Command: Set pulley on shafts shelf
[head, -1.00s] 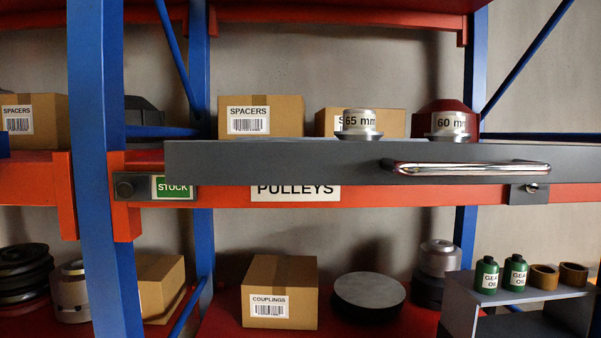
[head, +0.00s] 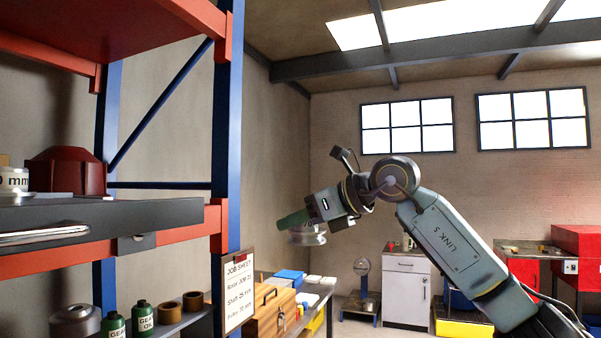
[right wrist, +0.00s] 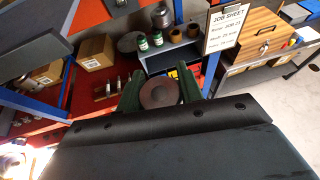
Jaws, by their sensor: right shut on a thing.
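In the right wrist view the pulley (right wrist: 161,94) shows as a round disc with a darker centre, between the two green fingers. It is held in the air, clear of the shelves. Any size label on it is not readable. No label reading shafts shows; several short metal shaft-like pieces (right wrist: 110,89) stand on a red lower shelf in the right wrist view. My left gripper is out of view.
The pulley drawer (head: 100,217) sticks out at the left, with a 60 mm pulley (head: 14,180) on it. A job sheet (head: 239,290) hangs beside the blue rack post (head: 228,130). Gear oil cans (head: 143,318) and a wooden toolbox (head: 271,308) stand low.

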